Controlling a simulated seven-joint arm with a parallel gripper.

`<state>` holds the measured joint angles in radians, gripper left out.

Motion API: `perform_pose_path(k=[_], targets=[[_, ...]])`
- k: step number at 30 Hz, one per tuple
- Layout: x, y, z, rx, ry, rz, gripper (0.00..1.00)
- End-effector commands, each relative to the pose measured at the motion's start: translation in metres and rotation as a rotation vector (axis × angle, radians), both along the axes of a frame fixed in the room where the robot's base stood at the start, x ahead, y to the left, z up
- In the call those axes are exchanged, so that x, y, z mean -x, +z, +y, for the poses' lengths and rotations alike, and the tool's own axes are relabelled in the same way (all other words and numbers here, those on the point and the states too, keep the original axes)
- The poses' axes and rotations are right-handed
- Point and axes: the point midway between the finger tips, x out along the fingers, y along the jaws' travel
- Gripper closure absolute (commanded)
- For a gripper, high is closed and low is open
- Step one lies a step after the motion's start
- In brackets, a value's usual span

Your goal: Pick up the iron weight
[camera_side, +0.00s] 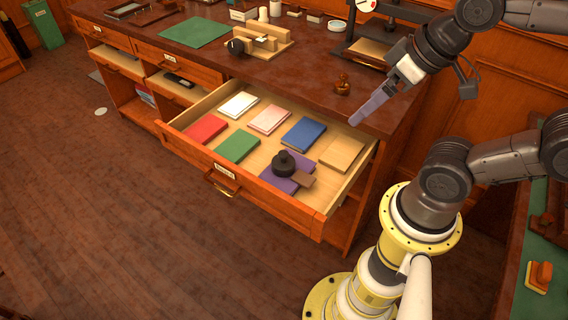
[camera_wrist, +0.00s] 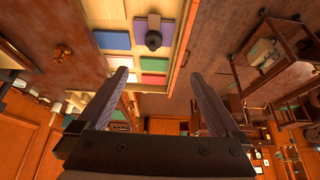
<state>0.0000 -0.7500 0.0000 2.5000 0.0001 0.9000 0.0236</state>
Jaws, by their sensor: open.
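The iron weight (camera_side: 284,163) is a small black knobbed weight. It stands in the open drawer (camera_side: 180,127), on a purple book (camera_side: 274,181) near the drawer's front right corner. In the wrist view the weight (camera_wrist: 153,40) is a dark round shape beyond the fingertips. My gripper (camera_side: 366,112) is above the right end of the desk top, up and to the right of the weight and apart from it. In the wrist view its two fingers (camera_wrist: 158,82) are wide apart with nothing between them.
The drawer also holds red (camera_side: 205,129), green (camera_side: 238,147), blue (camera_side: 303,134), white, pink and tan books. A small brass-coloured object (camera_side: 342,85) stands on the desk near my gripper. A press (camera_side: 372,50) stands behind it. A wooden block piece lies beside the weight.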

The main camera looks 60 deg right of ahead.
Motion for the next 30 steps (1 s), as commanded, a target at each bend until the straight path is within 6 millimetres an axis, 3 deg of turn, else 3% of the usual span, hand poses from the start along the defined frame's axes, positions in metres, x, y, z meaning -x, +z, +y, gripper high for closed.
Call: perform_pose_path(k=[4,8,12,16,20,24,30], targets=[[-0.003,0.004,0.000,-0.082,-0.150,-0.016,0.00],[-0.021,0.020,0.000,-0.222,-0.391,-0.049,0.00],[-0.056,0.027,-0.001,-0.374,-0.687,-0.020,0.00],[-0.098,0.020,-0.003,-0.491,-0.975,0.035,0.00],[-0.144,-0.004,-0.006,-0.570,-1.266,0.104,0.00],[-0.185,-0.047,-0.010,-0.587,-1.517,0.178,0.00],[-0.213,-0.115,-0.015,-0.507,-1.672,0.283,0.00]])
